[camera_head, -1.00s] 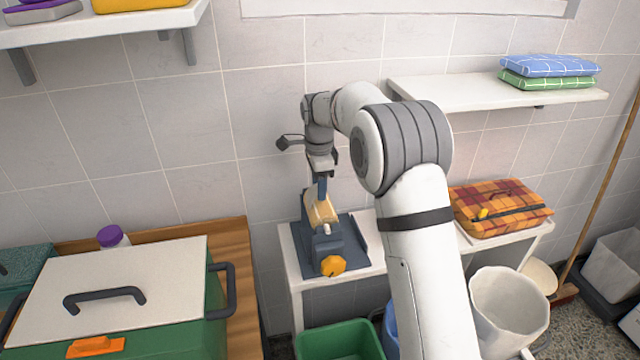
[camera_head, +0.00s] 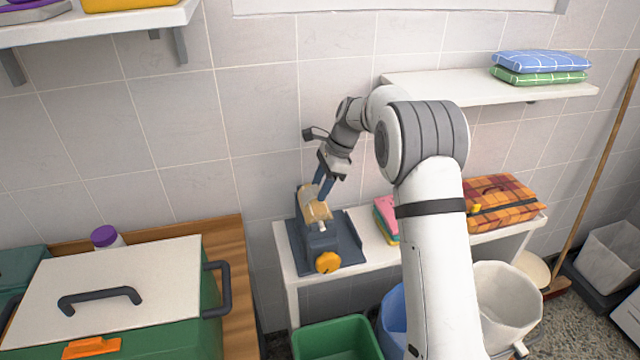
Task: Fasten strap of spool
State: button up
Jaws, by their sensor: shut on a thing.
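The spool (camera_head: 314,210), a tan roll, sits in a dark blue-grey holder (camera_head: 338,246) with an orange knob (camera_head: 328,262) at its front, on a white side table. My gripper (camera_head: 320,188) reaches down to the top of the spool from the upper right, tilted. Its blue fingers are shut at the spool's top edge. What they grip is most likely the strap, but it is too small to make out clearly. The far side of the spool is hidden.
A plaid case (camera_head: 503,204) and a stack of coloured cloths (camera_head: 386,218) lie on the table right of the holder. A green bin (camera_head: 338,340) and a white bucket (camera_head: 510,305) stand below. A green box with a white lid (camera_head: 130,290) stands left. The wall is close behind.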

jog(key=o, duration=1)
jog(key=b+v, duration=0.1)
jog(key=v, duration=0.7)
jog(key=shift+c, duration=0.4)
